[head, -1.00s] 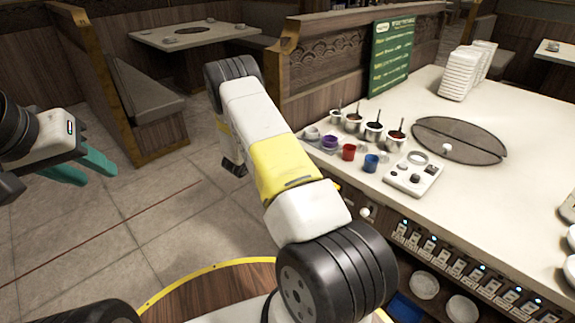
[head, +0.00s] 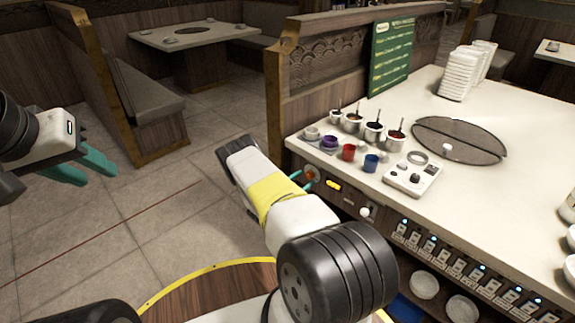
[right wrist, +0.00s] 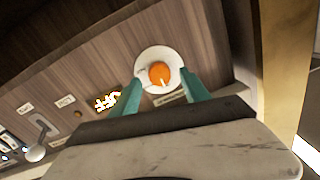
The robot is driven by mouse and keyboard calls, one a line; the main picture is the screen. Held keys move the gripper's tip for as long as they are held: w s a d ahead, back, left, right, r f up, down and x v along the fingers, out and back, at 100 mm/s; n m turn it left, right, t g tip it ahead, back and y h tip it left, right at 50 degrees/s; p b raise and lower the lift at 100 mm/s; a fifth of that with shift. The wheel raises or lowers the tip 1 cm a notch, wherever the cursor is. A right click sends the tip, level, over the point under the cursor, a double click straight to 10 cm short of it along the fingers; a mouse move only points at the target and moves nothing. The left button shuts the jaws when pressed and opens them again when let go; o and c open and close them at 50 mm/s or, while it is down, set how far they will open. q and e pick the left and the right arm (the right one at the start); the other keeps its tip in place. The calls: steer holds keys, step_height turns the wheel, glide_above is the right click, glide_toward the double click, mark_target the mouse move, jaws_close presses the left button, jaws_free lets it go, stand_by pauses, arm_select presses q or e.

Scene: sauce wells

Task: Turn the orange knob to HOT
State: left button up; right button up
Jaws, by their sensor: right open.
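The orange knob (right wrist: 160,74) sits on a round white dial on the wood front panel of the counter. A white mark on the knob points toward the bottom of the right wrist view. In the head view the knob (head: 310,175) shows small beside my right gripper (head: 309,179). The right gripper's teal fingers (right wrist: 161,80) are open, one on each side of the knob; I cannot tell whether they touch it. A lit yellow display (right wrist: 107,100) beside the dial appears to read OFF. My left gripper (head: 88,168) is open and empty, far left over the floor.
The counter top (head: 480,190) lies above the knob panel. A white round control (head: 365,211) sits right of the display.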

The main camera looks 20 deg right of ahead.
steer(key=shift+w+d, duration=0.25)
steer(key=shift+d, duration=0.25)
steer(key=shift+c, duration=0.4)
jaws_close()
